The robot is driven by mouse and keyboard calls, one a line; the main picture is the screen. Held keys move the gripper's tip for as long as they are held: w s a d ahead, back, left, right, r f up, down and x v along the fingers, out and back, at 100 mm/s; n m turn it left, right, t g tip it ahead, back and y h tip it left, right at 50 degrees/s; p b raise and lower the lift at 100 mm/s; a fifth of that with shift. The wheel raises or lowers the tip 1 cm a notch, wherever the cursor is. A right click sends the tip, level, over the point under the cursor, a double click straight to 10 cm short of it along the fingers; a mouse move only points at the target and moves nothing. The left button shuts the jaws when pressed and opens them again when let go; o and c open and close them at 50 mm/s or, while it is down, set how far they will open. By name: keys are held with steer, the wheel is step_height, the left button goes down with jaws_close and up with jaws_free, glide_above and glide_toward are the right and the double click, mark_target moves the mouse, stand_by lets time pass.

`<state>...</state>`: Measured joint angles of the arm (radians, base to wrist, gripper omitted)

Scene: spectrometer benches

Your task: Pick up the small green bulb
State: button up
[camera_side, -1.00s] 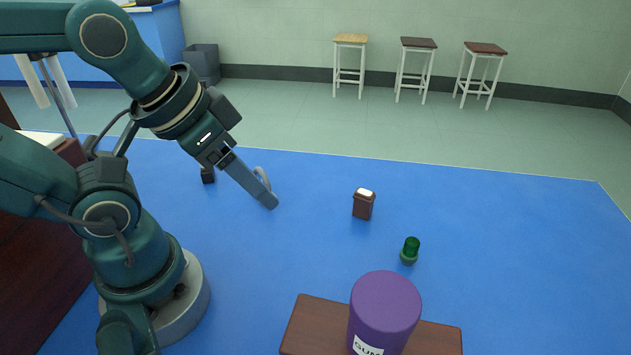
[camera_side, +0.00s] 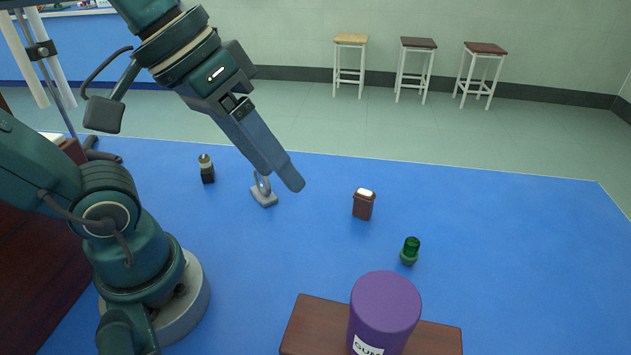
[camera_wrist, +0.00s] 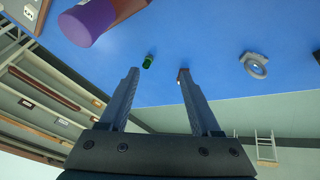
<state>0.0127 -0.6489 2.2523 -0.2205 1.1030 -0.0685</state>
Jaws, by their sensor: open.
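The small green bulb (camera_side: 410,250) stands upright on the blue table, right of centre in the side view. It also shows in the wrist view (camera_wrist: 148,61), beyond the fingertips and between them, nearer the left finger. My gripper (camera_side: 297,186) is above the table to the left of the bulb and well apart from it. In the wrist view its two fingers (camera_wrist: 158,72) are spread with nothing between them. Only one finger shows clearly in the side view.
A brown box with a white top (camera_side: 363,205) stands between my gripper and the bulb. A purple cylinder (camera_side: 386,305) stands on a wooden board (camera_side: 437,338) in front. A grey ring on a base (camera_side: 263,195) and a dark bottle (camera_side: 206,170) are at the left. The table's right side is clear.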

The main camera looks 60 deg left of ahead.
steer(key=w+d+r+n+h, duration=0.2)
steer(key=d+n+h, duration=0.2)
steer(key=d, duration=0.3)
steer(key=n+t+h, duration=0.3)
steer(key=n+t, duration=0.1)
steer(key=n, duration=1.8)
glide_above(424, 264)
steer(key=s+a, duration=0.3)
steer(key=a, duration=0.1)
step_height(424, 264, down, 2)
steer(key=f, duration=1.9)
steer(key=shift+s+d+f, duration=0.1)
steer(key=shift+s+d, duration=0.1)
steer(key=shift+d, duration=0.15)
steer(key=shift+x, duration=2.55)
steer(key=shift+c, duration=0.3)
steer(key=shift+t, duration=0.3)
jaws_close()
